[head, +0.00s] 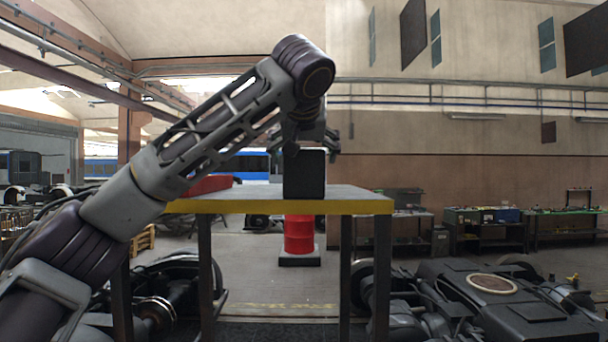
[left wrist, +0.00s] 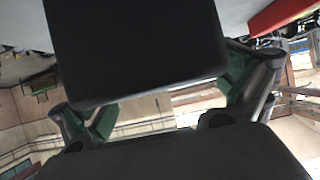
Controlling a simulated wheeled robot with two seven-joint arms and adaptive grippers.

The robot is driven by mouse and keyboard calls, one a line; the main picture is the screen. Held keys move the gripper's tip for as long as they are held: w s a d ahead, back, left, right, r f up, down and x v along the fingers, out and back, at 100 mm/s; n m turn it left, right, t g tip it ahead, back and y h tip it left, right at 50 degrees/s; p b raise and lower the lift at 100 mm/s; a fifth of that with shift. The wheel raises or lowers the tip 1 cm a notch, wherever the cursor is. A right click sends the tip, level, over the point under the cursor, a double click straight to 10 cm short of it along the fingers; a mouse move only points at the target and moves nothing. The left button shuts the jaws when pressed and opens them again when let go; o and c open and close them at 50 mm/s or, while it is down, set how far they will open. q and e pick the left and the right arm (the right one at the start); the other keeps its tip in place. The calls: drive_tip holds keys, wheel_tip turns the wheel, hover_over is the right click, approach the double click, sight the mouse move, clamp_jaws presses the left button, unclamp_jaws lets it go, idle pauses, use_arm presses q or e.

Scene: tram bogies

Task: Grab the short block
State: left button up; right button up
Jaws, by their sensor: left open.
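A black block (head: 304,176) stands upright on the yellow-edged table (head: 350,192), near its middle. My left gripper (head: 311,143) is at the block's top, with a finger towards each side. It is open. In the left wrist view the block (left wrist: 135,40) is large and dark, between the spread green-grey fingers of the gripper (left wrist: 165,105). I cannot tell whether the fingers touch it. My right gripper is not in view.
A red object (head: 209,184) lies on the table left of the block, partly behind my left arm. Dark bogie parts (head: 480,300) fill the lower right. The table's right end is clear.

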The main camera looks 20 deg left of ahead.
use_arm(q)
drive_tip(key=shift+c, duration=0.3)
drive_tip(key=shift+d+f, duration=0.1)
drive_tip(key=shift+f, duration=0.05)
drive_tip(key=c, duration=1.7)
drive_tip(key=shift+r, duration=0.35)
drive_tip(key=shift+w+r, duration=0.15)
drive_tip(key=shift+r, duration=0.45)
drive_tip(key=r, duration=0.4)
drive_tip(key=shift+s+r+b, duration=0.2)
drive_tip(key=shift+r+b, duration=0.1)
drive_tip(key=shift+r, duration=0.05)
drive_tip(key=shift+w+r, duration=0.15)
drive_tip(key=shift+r, duration=1.75)
